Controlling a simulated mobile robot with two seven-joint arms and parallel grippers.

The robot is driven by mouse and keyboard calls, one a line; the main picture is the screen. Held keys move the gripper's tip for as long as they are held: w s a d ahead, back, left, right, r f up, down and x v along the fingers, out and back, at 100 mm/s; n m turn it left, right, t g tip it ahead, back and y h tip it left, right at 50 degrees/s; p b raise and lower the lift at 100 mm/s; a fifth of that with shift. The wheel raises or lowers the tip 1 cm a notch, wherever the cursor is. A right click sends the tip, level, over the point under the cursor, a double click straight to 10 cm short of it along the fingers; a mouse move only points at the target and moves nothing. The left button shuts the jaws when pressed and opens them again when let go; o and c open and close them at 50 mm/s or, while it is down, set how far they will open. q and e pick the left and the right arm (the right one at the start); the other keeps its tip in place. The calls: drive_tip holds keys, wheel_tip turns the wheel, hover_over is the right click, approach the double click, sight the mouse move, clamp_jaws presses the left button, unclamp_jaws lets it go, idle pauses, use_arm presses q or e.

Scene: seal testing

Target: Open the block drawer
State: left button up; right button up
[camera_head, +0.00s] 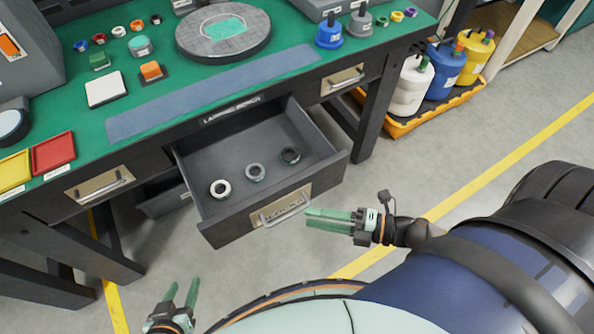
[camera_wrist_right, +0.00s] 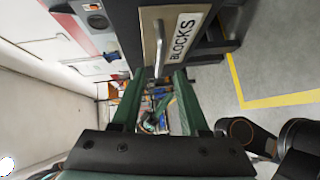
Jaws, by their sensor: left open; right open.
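The middle drawer (camera_head: 232,225) stands pulled out from the green-topped bench, with three ring-shaped parts inside. Its front has a metal handle (camera_head: 285,210) and a label too small to read in the head view. In the right wrist view a handle (camera_wrist_right: 158,48) sits beside a label reading BLOCKS (camera_wrist_right: 185,38), apparently on this drawer. My right gripper (camera_head: 308,219) is open beside the right end of the handle, fingers pointing left. In its wrist view the handle shows just beyond and between the fingertips; contact cannot be told. My left gripper (camera_head: 182,290) is open and empty, low at left.
A left drawer (camera_head: 100,185) and a right drawer (camera_head: 343,80) are shut. The bench top (camera_head: 280,42) carries a round plate, trays and small parts. Bottles stand in a yellow tray (camera_head: 400,128) at right. Floor in front of the open drawer is clear apart from my body.

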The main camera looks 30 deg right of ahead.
drive_tip(key=v, duration=0.6)
idle(0.3)
